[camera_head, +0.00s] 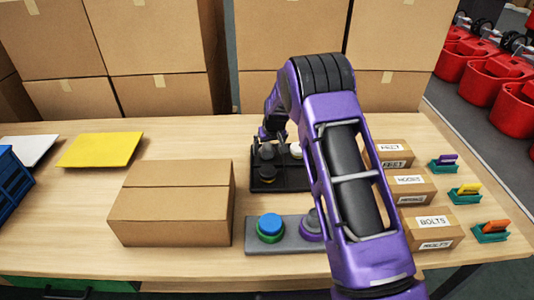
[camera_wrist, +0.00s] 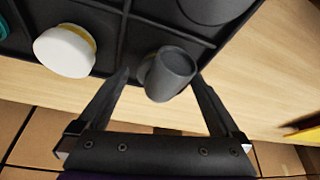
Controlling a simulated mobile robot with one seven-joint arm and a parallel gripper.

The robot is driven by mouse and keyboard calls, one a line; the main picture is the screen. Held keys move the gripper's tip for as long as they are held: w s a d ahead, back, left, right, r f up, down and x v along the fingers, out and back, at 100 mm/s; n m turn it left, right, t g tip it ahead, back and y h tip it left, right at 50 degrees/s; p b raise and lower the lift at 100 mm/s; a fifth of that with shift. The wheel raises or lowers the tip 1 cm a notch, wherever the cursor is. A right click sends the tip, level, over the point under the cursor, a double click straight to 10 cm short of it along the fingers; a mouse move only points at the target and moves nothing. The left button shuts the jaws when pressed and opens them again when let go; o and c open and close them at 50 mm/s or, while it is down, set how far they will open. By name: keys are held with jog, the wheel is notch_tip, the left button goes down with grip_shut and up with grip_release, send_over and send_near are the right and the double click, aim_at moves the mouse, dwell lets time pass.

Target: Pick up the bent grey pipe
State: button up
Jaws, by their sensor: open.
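The bent grey pipe (camera_wrist: 168,75) is in the wrist view, with its round open end towards the camera. It stands in a compartment at the edge of the black divided tray (camera_wrist: 118,26). My gripper (camera_wrist: 161,76) is open, with one finger on each side of the pipe. I cannot tell whether either finger touches it. In the head view the black tray (camera_head: 294,184) is on the table beyond the grey plate. My arm hides part of it there, and the fingers are not clear.
A white round part (camera_wrist: 65,50) sits in the tray beside the pipe. In the head view, a cardboard box (camera_head: 172,215) stands left of the tray and small labelled boxes (camera_head: 410,187) stand right. A grey plate (camera_head: 285,243) with round parts lies in front. Large cartons (camera_head: 290,35) rise behind the table.

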jog(key=shift+w+f, duration=0.25)
jog(key=shift+f, duration=0.35)
jog(key=c, duration=1.4)
jog(key=shift+r, duration=0.15)
